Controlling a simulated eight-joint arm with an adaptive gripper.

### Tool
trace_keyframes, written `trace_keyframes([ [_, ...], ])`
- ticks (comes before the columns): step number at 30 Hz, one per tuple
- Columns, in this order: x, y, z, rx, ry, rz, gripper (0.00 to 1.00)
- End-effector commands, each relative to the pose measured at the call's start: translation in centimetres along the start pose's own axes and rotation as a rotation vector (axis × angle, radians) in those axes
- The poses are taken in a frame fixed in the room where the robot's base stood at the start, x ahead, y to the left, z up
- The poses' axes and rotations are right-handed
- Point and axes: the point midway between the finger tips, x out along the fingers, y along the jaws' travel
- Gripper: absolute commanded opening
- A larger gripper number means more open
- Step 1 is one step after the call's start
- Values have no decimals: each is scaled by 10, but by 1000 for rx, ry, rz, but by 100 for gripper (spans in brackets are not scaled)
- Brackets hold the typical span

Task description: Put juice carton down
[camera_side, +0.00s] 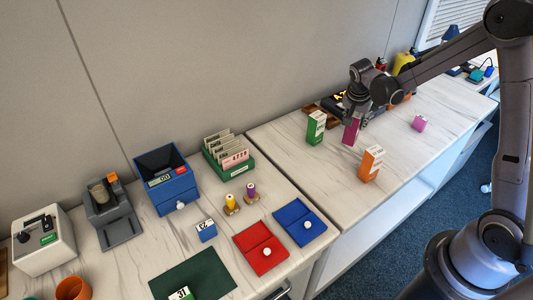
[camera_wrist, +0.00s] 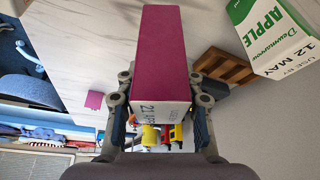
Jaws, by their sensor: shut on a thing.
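My gripper (camera_side: 354,114) is shut on a magenta juice carton (camera_side: 351,132) on the right-hand counter. In the wrist view the carton (camera_wrist: 161,50) lies lengthwise between the two fingers of my gripper (camera_wrist: 161,96), with its white printed end nearest the camera. In the side view the carton is nearly upright, with its lower end at or just above the counter; I cannot tell whether it touches. A green and white apple carton (camera_side: 316,128) stands just left of it and also shows in the wrist view (camera_wrist: 272,38). An orange and white carton (camera_side: 371,164) stands nearer the front.
A pink block (camera_side: 419,123) lies to the right on the counter (camera_side: 335,195). Brown wooden trays (camera_side: 326,111) and dark items are behind my gripper. The left counter holds a blue bin (camera_side: 176,190), a green card rack (camera_side: 239,163) and red and blue pads. The counter's front middle is clear.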

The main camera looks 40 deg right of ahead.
Motion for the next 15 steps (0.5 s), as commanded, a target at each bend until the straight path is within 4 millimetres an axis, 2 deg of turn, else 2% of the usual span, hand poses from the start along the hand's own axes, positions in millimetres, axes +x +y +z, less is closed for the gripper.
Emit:
trace_keyframes([
  [9, 33, 0, 14, 0, 0, 0, 0],
  [15, 36, 0, 15, 0, 0, 0, 0],
])
